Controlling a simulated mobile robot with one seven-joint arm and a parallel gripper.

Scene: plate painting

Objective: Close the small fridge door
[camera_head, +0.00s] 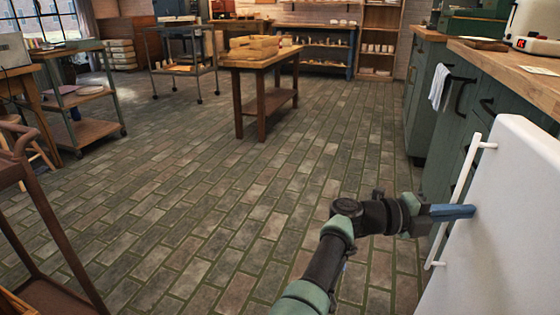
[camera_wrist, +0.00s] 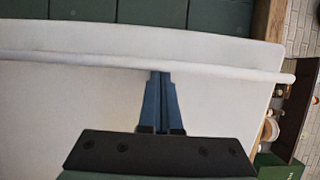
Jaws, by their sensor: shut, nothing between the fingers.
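The small fridge door (camera_head: 510,200) is a white panel with rounded corners at the lower right of the head view. A white bar handle (camera_head: 459,188) runs along its left side. How far the door stands open cannot be told. My gripper (camera_head: 472,211) has blue fingers, shut and empty, pointing right at the door face just beyond the handle. In the wrist view the white door (camera_wrist: 60,100) fills most of the picture. The handle (camera_wrist: 80,60) crosses it, and the fingertips (camera_wrist: 160,75) reach its lower edge. Contact cannot be told for sure.
Green cabinets (camera_head: 468,130) with a wooden counter (camera_head: 520,68) stand behind the door on the right; a white towel (camera_head: 439,87) hangs there. A wooden table (camera_head: 262,65) stands mid-room. A brown frame (camera_head: 50,235) is at near left. The brick floor (camera_head: 220,210) between is clear.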

